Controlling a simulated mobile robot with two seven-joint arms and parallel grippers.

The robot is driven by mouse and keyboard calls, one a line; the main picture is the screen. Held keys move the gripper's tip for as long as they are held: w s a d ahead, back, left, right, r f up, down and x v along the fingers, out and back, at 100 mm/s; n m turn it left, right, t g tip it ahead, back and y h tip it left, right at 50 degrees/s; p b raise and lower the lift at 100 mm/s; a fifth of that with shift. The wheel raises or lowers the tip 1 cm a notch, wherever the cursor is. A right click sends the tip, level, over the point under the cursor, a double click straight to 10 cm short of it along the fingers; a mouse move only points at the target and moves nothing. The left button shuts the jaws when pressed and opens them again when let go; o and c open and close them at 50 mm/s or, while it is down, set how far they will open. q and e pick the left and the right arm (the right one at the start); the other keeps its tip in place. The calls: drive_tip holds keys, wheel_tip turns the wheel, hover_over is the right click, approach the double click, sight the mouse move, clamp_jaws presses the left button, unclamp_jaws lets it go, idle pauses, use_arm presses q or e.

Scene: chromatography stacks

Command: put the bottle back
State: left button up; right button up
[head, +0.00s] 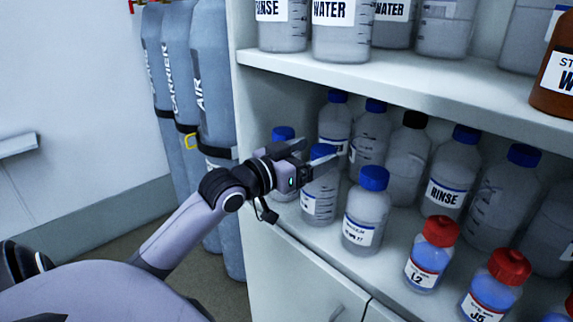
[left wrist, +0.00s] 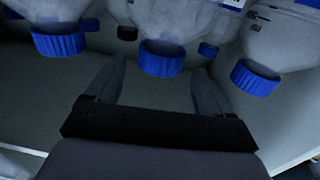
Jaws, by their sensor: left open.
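A clear bottle with a blue cap and a white label (head: 318,203) stands upright on the lower shelf near its left front. My left gripper (head: 318,153) is open at the height of this bottle's cap, with its fingers pointing into the shelf. In the left wrist view, a blue cap (left wrist: 162,60) shows between the two spread finger tips of the left gripper (left wrist: 160,70); I cannot tell if they touch it. The frames do not mark which bottle the task means. My right gripper is in neither view.
A blue-capped bottle (head: 366,212) stands close on the right, another (head: 284,134) just behind on the left. Red-capped bottles (head: 431,255) line the front right. The upper shelf (head: 400,80) hangs above. Gas cylinders (head: 215,80) stand left of the cabinet.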

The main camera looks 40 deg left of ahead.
use_arm(q)
drive_tip(key=s, duration=0.4)
drive_tip(key=shift+s+a+f, duration=0.1)
drive_tip(key=shift+s+a, duration=0.2)
drive_tip(key=shift+s, duration=0.05)
drive_tip(key=shift+s+a, duration=0.15)
drive_tip(key=shift+s, duration=0.8)
